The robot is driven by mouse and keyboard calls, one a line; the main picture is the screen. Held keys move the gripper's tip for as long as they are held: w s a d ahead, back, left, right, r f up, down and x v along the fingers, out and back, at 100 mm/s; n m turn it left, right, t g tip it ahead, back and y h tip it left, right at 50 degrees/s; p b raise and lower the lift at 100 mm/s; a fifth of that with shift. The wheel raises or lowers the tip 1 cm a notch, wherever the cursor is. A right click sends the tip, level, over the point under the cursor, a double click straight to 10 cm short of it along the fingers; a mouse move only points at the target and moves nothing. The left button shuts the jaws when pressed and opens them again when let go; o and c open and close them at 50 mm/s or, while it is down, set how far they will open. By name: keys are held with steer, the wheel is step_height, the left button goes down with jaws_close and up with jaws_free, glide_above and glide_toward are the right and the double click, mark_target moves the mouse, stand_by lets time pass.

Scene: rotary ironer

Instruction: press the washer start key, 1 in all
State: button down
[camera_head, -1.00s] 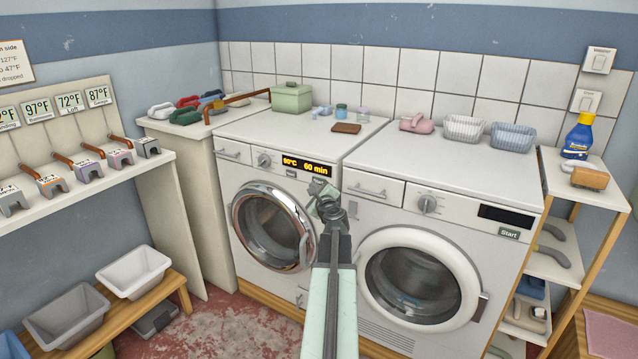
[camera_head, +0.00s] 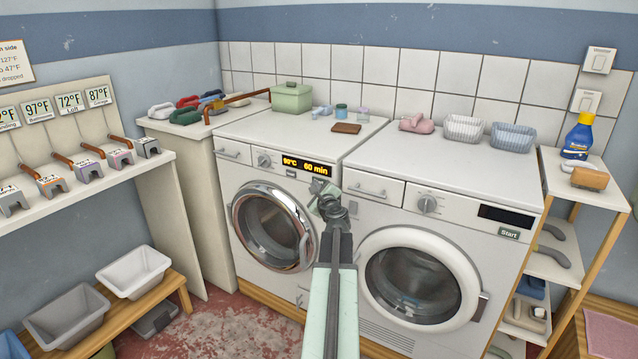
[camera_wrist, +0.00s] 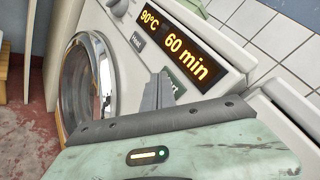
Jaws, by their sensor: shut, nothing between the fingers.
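The left front-loading machine (camera_head: 282,137) has a chrome-rimmed round door and a lit amber display (camera_head: 306,166) reading 90°C 60 min. The display also shows large in the wrist view (camera_wrist: 180,45). Below it in the wrist view is a small "Start" key (camera_wrist: 174,84), partly hidden behind my fingers. A second key (camera_wrist: 137,41) sits below the display's left end. My gripper (camera_head: 318,187) is shut and empty, in front of this panel's right end. In the wrist view its fingertips (camera_wrist: 160,76) overlap the Start key's left part; I cannot tell whether they touch it.
A second machine (camera_head: 460,172) stands on the right, with a white-rimmed door, a dark display (camera_head: 507,216) and its own Start key (camera_head: 509,233). A shelf (camera_head: 555,260) stands further right. Baskets (camera_head: 463,128) and small items sit on the machine tops.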

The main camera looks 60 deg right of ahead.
steer(key=shift+d, duration=0.4)
stand_by(0.6)
steer(key=shift+a, duration=0.85)
